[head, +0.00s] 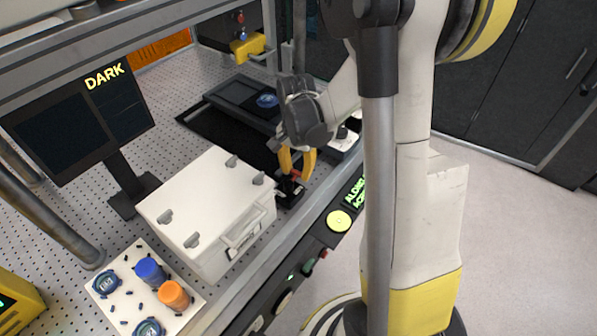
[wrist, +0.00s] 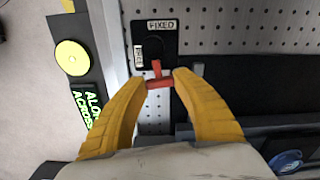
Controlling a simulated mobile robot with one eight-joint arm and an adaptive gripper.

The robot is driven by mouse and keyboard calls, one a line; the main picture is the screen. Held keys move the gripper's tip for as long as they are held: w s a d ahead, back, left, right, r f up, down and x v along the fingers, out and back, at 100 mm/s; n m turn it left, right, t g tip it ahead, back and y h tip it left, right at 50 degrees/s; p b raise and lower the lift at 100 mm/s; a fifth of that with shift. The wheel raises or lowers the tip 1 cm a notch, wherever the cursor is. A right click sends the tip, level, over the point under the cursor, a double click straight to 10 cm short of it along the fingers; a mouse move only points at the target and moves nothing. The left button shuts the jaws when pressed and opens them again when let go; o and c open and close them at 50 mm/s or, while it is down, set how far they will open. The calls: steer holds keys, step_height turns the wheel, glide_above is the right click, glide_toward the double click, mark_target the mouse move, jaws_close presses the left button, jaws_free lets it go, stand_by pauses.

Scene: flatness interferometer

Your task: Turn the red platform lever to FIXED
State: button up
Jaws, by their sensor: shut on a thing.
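The red platform lever (wrist: 158,82) is a small T-shaped handle on a black plate (wrist: 160,45) at the bench edge. In the wrist view it extends downward from a dark round hub. A FIXED label (wrist: 162,25) is above the hub, and a second, sideways label, hard to read, is at its left. My gripper (wrist: 162,80) has its yellow fingertips on either side of the red crossbar, shut on it. In the head view my gripper (head: 295,170) points down at the plate, and only a bit of red shows between the fingers.
A white case (head: 205,205) stands left of my gripper. A dark platform (head: 240,105) with a blue-rimmed disc (head: 267,101) is behind. A yellow round button (head: 339,221) and a green-lettered display (head: 356,190) are on the front panel. A monitor reading DARK (head: 80,120) is at left.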

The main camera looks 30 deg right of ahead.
steer(key=n, duration=0.2)
steer(key=w+a+n+b, duration=0.1)
steer(key=n, duration=0.1)
steer(key=shift+w+a, duration=0.15)
steer(key=shift+w, duration=0.05)
steer(key=n, duration=0.1)
steer(key=a+n, duration=0.1)
steer(key=n, duration=0.2)
steer(key=shift+w+a+b, duration=0.15)
steer(key=shift+w+b, duration=0.2)
steer(key=n, duration=0.1)
steer(key=a+n, duration=0.1)
steer(key=n, duration=0.1)
steer(key=shift+w+a+n, duration=0.15)
steer(key=shift+a+n, duration=0.05)
steer(key=shift+n, duration=0.1)
steer(key=shift+a+n+b, duration=0.25)
steer(key=shift+a+n, duration=0.15)
steer(key=shift+n, duration=0.6)
steer(key=shift+a+n+b, duration=0.25)
steer(key=shift+a+n, duration=0.15)
steer(key=shift+n, duration=0.6)
steer(key=o, duration=1.2)
steer(key=shift+c, duration=0.2)
